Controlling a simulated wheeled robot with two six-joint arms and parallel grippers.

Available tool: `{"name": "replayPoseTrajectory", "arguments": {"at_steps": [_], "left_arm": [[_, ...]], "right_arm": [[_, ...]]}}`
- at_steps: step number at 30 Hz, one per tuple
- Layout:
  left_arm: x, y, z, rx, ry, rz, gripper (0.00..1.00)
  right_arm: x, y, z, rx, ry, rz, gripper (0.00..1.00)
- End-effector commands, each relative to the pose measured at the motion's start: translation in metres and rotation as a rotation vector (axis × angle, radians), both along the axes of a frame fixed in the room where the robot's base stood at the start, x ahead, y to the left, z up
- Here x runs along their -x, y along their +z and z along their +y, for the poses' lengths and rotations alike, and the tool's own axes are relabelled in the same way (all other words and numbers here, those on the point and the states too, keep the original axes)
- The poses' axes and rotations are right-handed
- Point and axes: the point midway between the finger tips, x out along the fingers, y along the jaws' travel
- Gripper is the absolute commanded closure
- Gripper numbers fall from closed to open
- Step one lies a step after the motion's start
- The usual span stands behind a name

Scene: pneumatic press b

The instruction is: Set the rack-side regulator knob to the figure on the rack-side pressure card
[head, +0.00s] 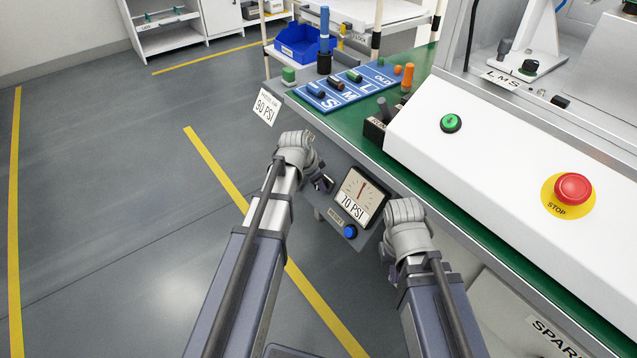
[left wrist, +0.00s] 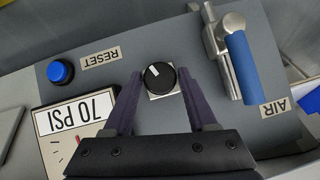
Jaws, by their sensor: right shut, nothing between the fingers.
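The regulator knob (left wrist: 159,76) is black and round with a white mark, which points up and slightly left in the left wrist view. My left gripper (left wrist: 160,84) is open, its two dark fingers on either side of the knob with a small gap showing. In the head view my left gripper (head: 322,183) is at the bench's front panel and hides the knob. A white card (head: 265,107) at the bench's corner reads 90 PSI. My right gripper (head: 391,269) is shut and empty, right of the gauge.
A blue RESET button (left wrist: 61,72) and a blue-handled AIR lever (left wrist: 243,68) flank the knob. The floor at left is clear.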

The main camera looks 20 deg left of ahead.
Motion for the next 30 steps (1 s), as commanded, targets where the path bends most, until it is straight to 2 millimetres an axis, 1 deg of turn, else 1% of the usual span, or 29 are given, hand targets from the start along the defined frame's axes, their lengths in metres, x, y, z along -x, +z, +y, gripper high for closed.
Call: {"name": "replayPoseTrajectory", "arguments": {"at_steps": [1,2,12,15,23,30], "left_arm": [[0.0,0.0,0.0,0.0,0.0,0.0,0.49],[0.0,0.0,0.0,0.0,0.0,0.0,0.53],[0.0001,-0.0001,0.0,0.0,0.0,0.0,0.91],[0.0001,-0.0001,0.0,0.0,0.0,0.0,1.0],[0.001,-0.0008,-0.0004,-0.014,-0.011,-0.011,1.0],[0.0035,-0.0029,-0.002,-0.097,-0.078,-0.076,1.0]], "right_arm": [[0.0,0.0,0.0,0.0,0.0,0.0,1.0],[0.0,0.0,0.0,0.0,0.0,0.0,1.0],[0.0,-0.0001,0.0,0.0,0.0,0.0,1.0],[0.0,-0.0001,0.0,0.0,0.0,0.0,1.0],[0.0,-0.0012,0.0,0.0,0.0,0.0,1.0],[0.0,-0.0071,0.0002,-0.001,0.001,0.0,1.0]]}}
